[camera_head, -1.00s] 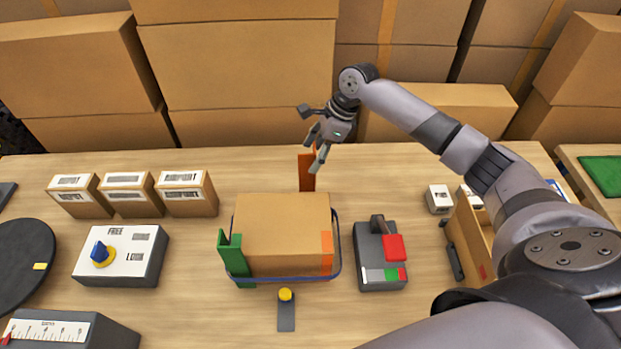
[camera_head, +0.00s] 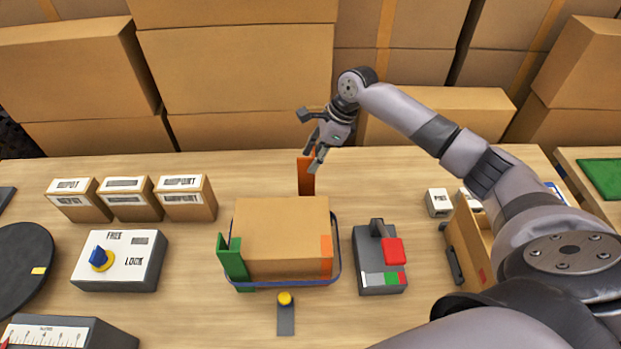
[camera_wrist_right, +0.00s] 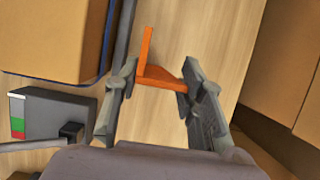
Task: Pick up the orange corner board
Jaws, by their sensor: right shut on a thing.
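The orange corner board (camera_head: 306,176) stands upright on the table just behind the cardboard box (camera_head: 282,222). In the right wrist view the corner board (camera_wrist_right: 162,80) shows as an L-shaped piece, with one leg between the two fingers. My right gripper (camera_head: 315,158) is at its upper end and is shut on it; the right wrist view shows the gripper (camera_wrist_right: 155,95) too. The box has a green corner piece (camera_head: 233,258) at its front left, an orange patch (camera_head: 326,254) at its front right and a blue band around its base. My left gripper is not in view.
A grey device with a red handle (camera_head: 393,251) stands right of the box. A yellow-knobbed latch (camera_head: 285,299) lies in front. Several small labelled boxes (camera_head: 128,200) and a dial box (camera_head: 120,272) are at left. Large cartons (camera_head: 235,80) line the back.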

